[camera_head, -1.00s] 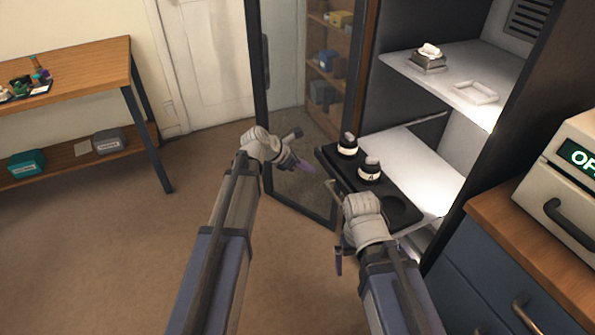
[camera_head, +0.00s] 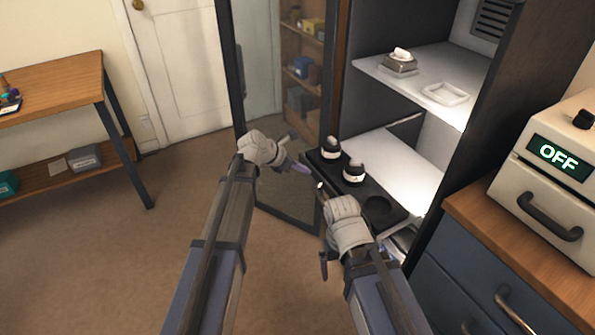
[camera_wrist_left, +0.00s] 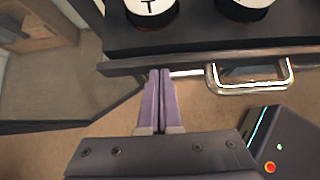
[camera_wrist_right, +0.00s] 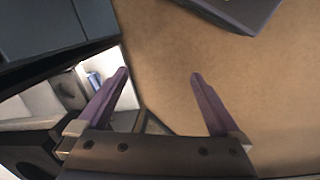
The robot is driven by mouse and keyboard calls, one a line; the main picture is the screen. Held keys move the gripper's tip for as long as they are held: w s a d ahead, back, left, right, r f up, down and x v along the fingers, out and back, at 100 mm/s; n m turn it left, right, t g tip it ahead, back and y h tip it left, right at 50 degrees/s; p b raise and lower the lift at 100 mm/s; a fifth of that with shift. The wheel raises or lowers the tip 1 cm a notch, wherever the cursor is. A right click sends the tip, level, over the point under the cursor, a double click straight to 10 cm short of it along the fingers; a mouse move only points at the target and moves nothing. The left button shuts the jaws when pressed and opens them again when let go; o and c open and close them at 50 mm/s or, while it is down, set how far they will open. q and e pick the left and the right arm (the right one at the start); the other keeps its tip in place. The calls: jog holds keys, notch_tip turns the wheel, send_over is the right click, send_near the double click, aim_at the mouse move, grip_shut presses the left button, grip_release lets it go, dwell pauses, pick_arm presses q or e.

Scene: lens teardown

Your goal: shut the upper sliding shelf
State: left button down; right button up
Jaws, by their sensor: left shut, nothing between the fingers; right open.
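The upper sliding shelf (camera_head: 377,188) is a black tray sticking out of the tall cabinet, with two dark round lens pieces with white labels (camera_head: 331,147) (camera_head: 354,172) and an empty round recess. Its front edge (camera_wrist_left: 215,54) and silver bar handle (camera_wrist_left: 250,88) show in the left wrist view. My left gripper (camera_wrist_left: 158,72) is shut and empty, its tips at the front edge just left of the handle; I cannot tell whether they touch. My right gripper (camera_wrist_right: 160,75) is open and empty, low in front of the shelf's right part, partly hidden by its wrist in the head view.
The glass door (camera_head: 285,195) stands open left of the shelf. A fixed white shelf (camera_head: 425,78) above holds a small box and a white tray. Blue drawers (camera_head: 462,282) and a beige device reading OFF (camera_head: 550,185) stand right. Floor at left is clear.

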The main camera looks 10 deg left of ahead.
aim_at(332, 139)
pick_arm(q)
jog(key=w+d, duration=0.4)
jog(key=d, duration=0.2)
jog(key=w+d, duration=0.4)
jog(key=d, duration=0.2)
jog(key=w+d, duration=0.5)
jog(key=d, duration=0.1)
jog(key=shift+w+d, duration=0.1)
jog(key=shift+w, duration=0.05)
jog(key=shift+d+r, duration=0.1)
jog(key=s+a, duration=0.3)
jog(key=a, duration=0.1)
jog(key=shift+r+p, duration=0.25)
jog(key=shift+p, duration=0.1)
jog(key=p+v, duration=0.5)
jog(key=v, duration=0.2)
jog(key=shift+s+a+r+p, duration=0.15)
jog(key=shift+a+r+p, duration=0.05)
jog(key=shift+r+p, duration=0.1)
jog(key=shift+s+a+r+p, duration=0.35)
jog(key=shift+a+r+p, duration=0.1)
jog(key=shift+a, duration=0.1)
